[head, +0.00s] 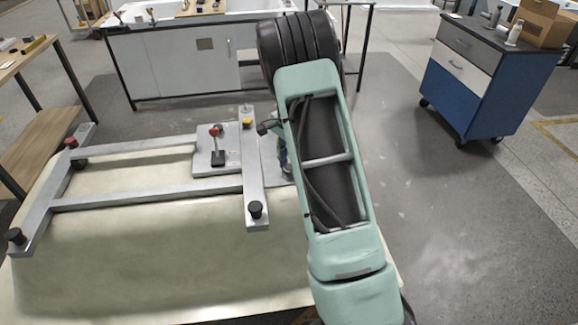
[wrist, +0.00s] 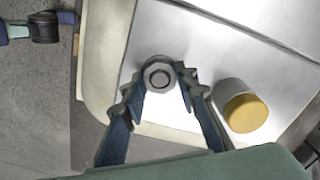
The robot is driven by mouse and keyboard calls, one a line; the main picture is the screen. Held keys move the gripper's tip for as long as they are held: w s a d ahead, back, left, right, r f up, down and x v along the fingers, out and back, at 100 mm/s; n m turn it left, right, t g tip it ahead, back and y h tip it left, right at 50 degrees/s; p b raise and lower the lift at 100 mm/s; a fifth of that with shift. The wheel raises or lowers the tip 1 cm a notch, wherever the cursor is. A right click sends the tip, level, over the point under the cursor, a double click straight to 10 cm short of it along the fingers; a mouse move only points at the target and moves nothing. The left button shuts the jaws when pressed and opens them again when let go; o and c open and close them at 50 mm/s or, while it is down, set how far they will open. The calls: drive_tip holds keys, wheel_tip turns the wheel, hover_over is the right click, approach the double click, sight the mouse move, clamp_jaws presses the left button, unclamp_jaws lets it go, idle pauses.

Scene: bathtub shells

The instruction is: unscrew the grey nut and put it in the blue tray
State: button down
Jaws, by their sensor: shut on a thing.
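The grey nut (wrist: 157,66) shows in the wrist view, ring-shaped with a dark round centre where a stud end seems to sit. It is over a pale metal plate (wrist: 215,45). My gripper (wrist: 160,80) has its two blue, ridged fingers closed on the nut from either side. How far the nut is up the thread cannot be told. In the head view my arm hides the nut, and only a sliver of my blue fingers shows beside the metal frame (head: 150,192). I cannot make out the blue tray in either view.
A yellow-topped knob (wrist: 245,112) stands close right of my fingers. A red-topped lever (head: 215,132) and black knobs (head: 255,210) rise from the frame. The frame lies on a cream shell (head: 150,260). A blue cabinet (head: 480,90) stands at the right, with open floor before it.

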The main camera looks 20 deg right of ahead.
drive_tip(key=n, duration=0.6)
drive_tip(key=shift+n+b, duration=0.4)
drive_tip(key=c, duration=1.4)
unclamp_jaws()
drive_tip(key=shift+c, duration=0.2)
drive_tip(key=shift+c, duration=0.8)
drive_tip(key=m+p, duration=0.1)
drive_tip(key=m, duration=0.5)
drive_tip(key=shift+r, duration=0.1)
drive_tip(key=m+p, duration=0.1)
drive_tip(key=m, duration=0.6)
drive_tip(key=shift+p, duration=0.4)
